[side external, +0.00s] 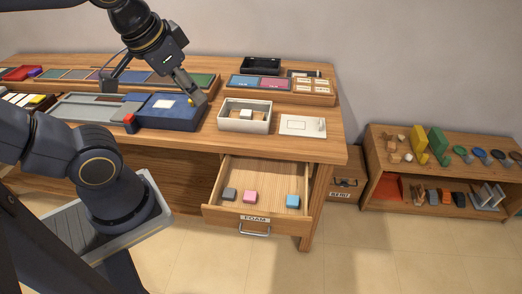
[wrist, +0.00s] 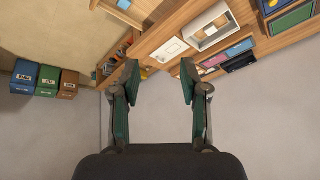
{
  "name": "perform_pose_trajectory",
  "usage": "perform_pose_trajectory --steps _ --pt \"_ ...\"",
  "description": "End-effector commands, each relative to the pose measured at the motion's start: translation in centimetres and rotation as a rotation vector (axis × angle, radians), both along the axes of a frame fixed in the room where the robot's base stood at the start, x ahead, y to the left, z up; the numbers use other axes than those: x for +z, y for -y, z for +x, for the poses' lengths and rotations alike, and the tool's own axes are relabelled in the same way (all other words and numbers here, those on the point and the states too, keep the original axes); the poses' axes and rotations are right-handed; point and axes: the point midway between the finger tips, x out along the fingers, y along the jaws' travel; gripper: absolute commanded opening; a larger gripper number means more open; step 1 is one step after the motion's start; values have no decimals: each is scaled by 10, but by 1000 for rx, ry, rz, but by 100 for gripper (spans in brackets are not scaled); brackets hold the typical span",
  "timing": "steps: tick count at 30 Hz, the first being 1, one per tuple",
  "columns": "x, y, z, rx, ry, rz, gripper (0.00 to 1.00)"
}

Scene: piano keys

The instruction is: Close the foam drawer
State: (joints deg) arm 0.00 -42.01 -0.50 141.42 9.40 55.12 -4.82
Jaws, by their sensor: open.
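The foam drawer (side external: 212,213) is pulled out from under the right part of the wooden desk. Its front has a label reading FOAM (side external: 255,219) and a metal handle (side external: 254,231). Inside lie a grey block (side external: 229,194), a pink block (side external: 250,196) and a blue block (side external: 292,201), spaced apart. My gripper (side external: 192,99) is above the desktop near the blue box, up and left of the drawer, and not touching the drawer. In the wrist view my gripper (wrist: 157,75) is open with nothing between its fingers. I cannot make out the drawer clearly in the wrist view.
The desktop holds a blue box (side external: 170,112), a white tray (side external: 246,116) with small blocks, and a white card (side external: 302,125). A low shelf (side external: 440,146) with foam shapes stands at right. A box (side external: 346,187) sits beside the desk. The floor before the drawer is clear.

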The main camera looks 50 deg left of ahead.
Motion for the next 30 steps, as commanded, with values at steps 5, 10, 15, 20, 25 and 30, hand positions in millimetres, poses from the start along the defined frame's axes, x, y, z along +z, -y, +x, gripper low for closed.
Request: perform_pose_trajectory --steps 5,10,15,20,25,30 --pt "-12 -24 24 -79 -202 263 23" --pt "-33 -21 64 -251 -381 530 5" --pt "-74 11 111 -504 -522 817 0" --pt "-134 63 142 -783 -601 1063 0" --pt "-221 125 140 -1112 -650 1288 0" --pt "-317 166 96 -1444 -703 1458 0"
